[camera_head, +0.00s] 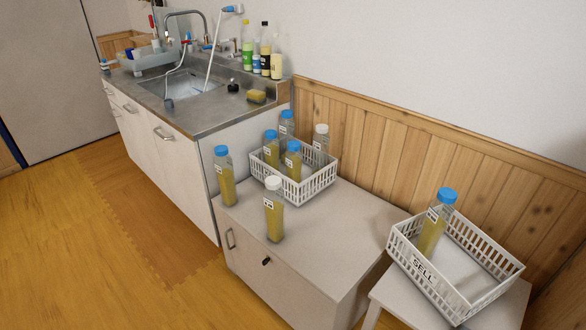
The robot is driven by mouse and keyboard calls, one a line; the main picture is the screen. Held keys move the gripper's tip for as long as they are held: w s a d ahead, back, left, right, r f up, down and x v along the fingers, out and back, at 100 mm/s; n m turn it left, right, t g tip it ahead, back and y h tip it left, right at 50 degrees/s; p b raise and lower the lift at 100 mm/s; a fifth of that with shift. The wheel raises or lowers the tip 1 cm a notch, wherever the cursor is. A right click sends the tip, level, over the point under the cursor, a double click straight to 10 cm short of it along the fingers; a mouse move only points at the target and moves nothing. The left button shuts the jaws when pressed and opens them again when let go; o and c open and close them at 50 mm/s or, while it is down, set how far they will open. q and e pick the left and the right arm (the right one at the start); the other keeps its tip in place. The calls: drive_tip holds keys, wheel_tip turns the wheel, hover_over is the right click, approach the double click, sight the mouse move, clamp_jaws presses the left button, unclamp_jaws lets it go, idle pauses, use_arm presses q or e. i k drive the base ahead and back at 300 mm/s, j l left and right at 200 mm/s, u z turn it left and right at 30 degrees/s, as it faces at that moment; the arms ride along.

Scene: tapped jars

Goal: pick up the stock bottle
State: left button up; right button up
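Several clear bottles with yellow liquid and small white labels are in view; the labels are too small to read, so I cannot tell which is the stock bottle. A white-capped bottle (273,215) stands upright at the front of the low cabinet. A blue-capped bottle (226,182) stands upright at the cabinet's left edge. A white basket (307,192) behind them holds three blue-capped bottles and one white-capped bottle (321,138). Another blue-capped bottle (433,232) leans in a white basket marked SELL (479,302). Neither of my grippers is in view.
The cabinet top (345,225) is clear right of the bottles. The SELL basket sits on a small white table (388,293). The wooden floor (90,245) is open at left.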

sight(294, 155)
drive_tip(key=z, duration=1.25)
drive_tip(key=u, duration=1.25)
drive_tip(key=z, duration=0.35)
drive_tip(key=j+z, duration=0.55)
drive_tip(key=z, duration=0.15)
drive_tip(key=j+z, duration=0.35)
drive_tip(key=k+j+z, duration=0.15)
drive_tip(key=j, duration=0.15)
drive_tip(key=k+j+z, duration=0.15)
drive_tip(key=j, duration=0.2)
drive_tip(key=k+j+z, duration=0.1)
drive_tip(key=j, duration=0.2)
drive_tip(key=j+z, duration=0.1)
drive_tip(key=j, duration=1)
